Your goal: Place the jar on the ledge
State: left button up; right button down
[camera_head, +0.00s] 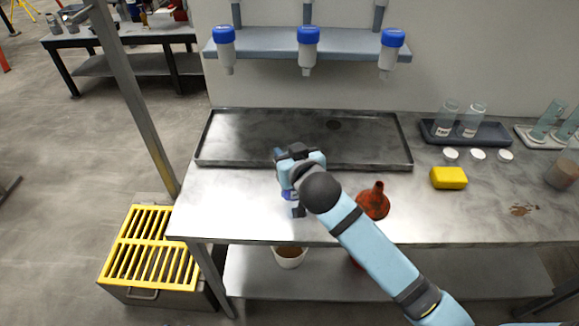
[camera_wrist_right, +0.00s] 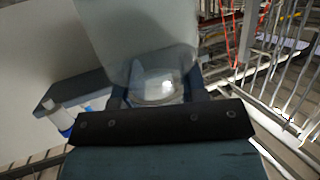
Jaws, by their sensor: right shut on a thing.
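My right gripper (camera_head: 291,182) hangs over the front left of the steel bench, in front of the tray, and is shut on the jar. In the right wrist view the jar (camera_wrist_right: 155,88) is a clear, pale body between the fingers. In the head view my gripper hides most of it. The blue-grey ledge (camera_head: 268,42) runs along the wall behind the bench, apart from my gripper. It also shows at the left of the right wrist view (camera_wrist_right: 72,90). My left gripper is out of view.
Several blue-capped white filter units (camera_head: 307,50) hang along the ledge. A shallow metal tray (camera_head: 235,164) lies below it. A red funnel (camera_head: 373,202) stands right of my gripper, and a yellow sponge (camera_head: 448,178) lies farther right. A slanted post (camera_head: 140,105) rises at the left.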

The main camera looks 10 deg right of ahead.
jog(key=shift+f, duration=1.95)
jog(key=shift+f+b, duration=0.2)
jog(key=shift+b, duration=0.1)
jog(key=c, duration=0.7)
grip_release()
jog(key=shift+r, duration=0.1)
jog(key=shift+s+r, duration=0.15)
jog(key=v, duration=1.1)
jog(key=shift+s, duration=0.4)
